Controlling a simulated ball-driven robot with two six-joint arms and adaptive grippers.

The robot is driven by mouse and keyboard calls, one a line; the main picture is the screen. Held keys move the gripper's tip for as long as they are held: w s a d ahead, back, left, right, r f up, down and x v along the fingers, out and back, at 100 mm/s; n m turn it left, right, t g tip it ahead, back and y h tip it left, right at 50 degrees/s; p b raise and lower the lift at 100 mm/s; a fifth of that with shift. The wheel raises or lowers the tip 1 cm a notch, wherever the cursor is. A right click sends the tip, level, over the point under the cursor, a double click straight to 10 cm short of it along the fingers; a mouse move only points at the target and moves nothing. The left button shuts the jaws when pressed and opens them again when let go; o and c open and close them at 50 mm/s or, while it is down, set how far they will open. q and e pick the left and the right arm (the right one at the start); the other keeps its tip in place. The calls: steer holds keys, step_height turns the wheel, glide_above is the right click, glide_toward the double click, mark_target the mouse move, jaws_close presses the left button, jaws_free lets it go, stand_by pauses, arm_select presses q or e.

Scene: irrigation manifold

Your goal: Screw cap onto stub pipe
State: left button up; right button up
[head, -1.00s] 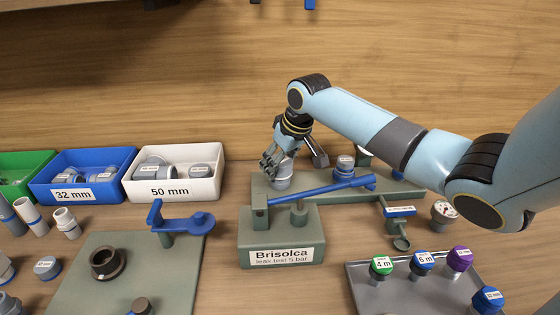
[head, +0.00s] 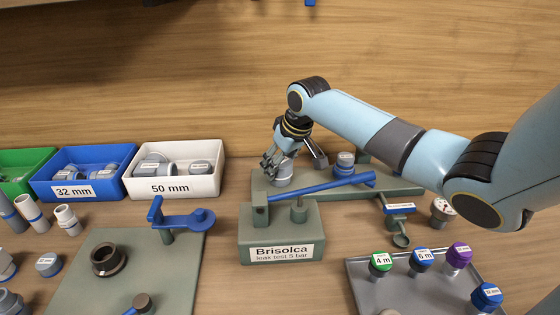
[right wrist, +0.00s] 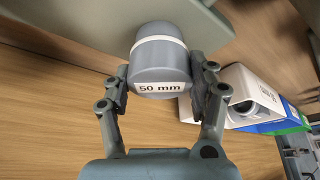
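A grey cap (right wrist: 160,68) marked "50 mm" with a pale band sits between the fingers of my right gripper (right wrist: 161,82) in the right wrist view. The finger pads appear to touch it on both sides. In the head view the right gripper (head: 292,162) reaches down to the back left of the grey-green manifold base (head: 400,187), and the cap (head: 283,178) shows below the fingers. The cap appears upright over that spot. Any stub pipe under it is hidden, so I cannot tell how far it is seated. My left gripper is out of view.
A blue lever (head: 325,188) on the "Brisolca" leak test block (head: 282,222) lies just in front. Bins, including the white "50 mm" bin (head: 172,186), stand left. A grey tray (head: 358,270) with coloured caps is front right.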

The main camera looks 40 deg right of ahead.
steer(key=c, duration=0.7)
steer(key=shift+r+m+p, duration=0.2)
steer(key=shift+m+p, duration=0.2)
steer(key=shift+p, duration=0.25)
steer(key=shift+c, duration=0.2)
steer(key=shift+w+m+h+p, duration=0.1)
steer(key=shift+m+h+p, duration=0.4)
steer(key=shift+m+p, duration=0.9)
steer(key=shift+p, duration=0.1)
steer(key=shift+m+h, duration=0.4)
steer(key=shift+m, duration=0.1)
steer(key=shift+f, duration=0.1)
